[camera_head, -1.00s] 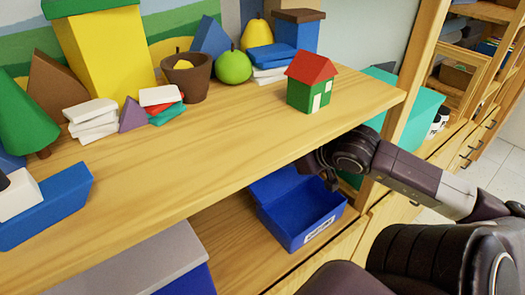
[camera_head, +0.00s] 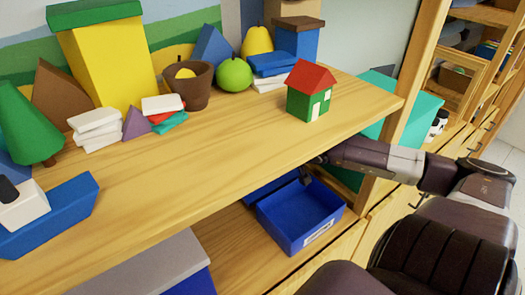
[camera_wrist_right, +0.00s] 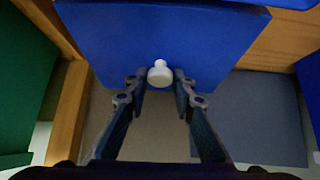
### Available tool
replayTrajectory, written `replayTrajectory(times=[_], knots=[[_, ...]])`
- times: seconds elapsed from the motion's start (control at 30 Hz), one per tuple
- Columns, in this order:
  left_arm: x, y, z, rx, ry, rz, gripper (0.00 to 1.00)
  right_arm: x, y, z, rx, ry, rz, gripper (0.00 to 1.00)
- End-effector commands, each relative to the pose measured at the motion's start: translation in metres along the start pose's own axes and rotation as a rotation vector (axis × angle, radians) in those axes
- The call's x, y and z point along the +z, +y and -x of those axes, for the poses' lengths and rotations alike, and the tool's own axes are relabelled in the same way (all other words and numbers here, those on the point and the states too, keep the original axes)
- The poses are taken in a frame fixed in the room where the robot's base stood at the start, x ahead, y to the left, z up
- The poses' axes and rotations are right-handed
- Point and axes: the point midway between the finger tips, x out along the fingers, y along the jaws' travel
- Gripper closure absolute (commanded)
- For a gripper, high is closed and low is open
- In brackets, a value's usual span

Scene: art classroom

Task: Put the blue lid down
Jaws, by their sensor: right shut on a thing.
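The blue lid (camera_head: 262,191) shows partly in the head view, behind and to the left of the open blue box (camera_head: 302,217); the upper shelf hides the rest. In the right wrist view the lid (camera_wrist_right: 150,30) is a flat blue panel with a white knob (camera_wrist_right: 160,73). My right gripper (camera_wrist_right: 160,80) is shut on that knob. In the head view my right gripper (camera_head: 306,178) reaches under the upper shelf, above the back of the box. I cannot tell whether the lid touches the lower shelf. My left gripper is not in view.
The upper shelf (camera_head: 200,165) overhangs the lid. It carries a toy house (camera_head: 309,91), a blue boat (camera_head: 45,220) and other blocks. A grey-topped blue box (camera_head: 150,262) stands at the lower left. A wooden post (camera_head: 400,110) and teal box (camera_head: 415,108) are right.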

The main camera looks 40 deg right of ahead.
Motion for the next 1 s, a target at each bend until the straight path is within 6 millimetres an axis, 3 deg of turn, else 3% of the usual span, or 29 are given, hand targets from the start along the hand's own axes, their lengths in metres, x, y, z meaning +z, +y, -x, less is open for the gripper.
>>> replayTrajectory(times=[0.5,0.7,1.0], knots=[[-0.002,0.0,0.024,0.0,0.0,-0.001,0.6,-0.015,-0.002,-0.007,-0.006,-0.171,-0.004,1.0],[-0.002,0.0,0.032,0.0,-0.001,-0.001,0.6,-0.002,-0.003,-0.019,-0.007,-0.181,-0.001,1.0],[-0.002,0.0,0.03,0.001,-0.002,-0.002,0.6,0.0,-0.002,-0.021,-0.005,-0.179,0.001,1.0]])
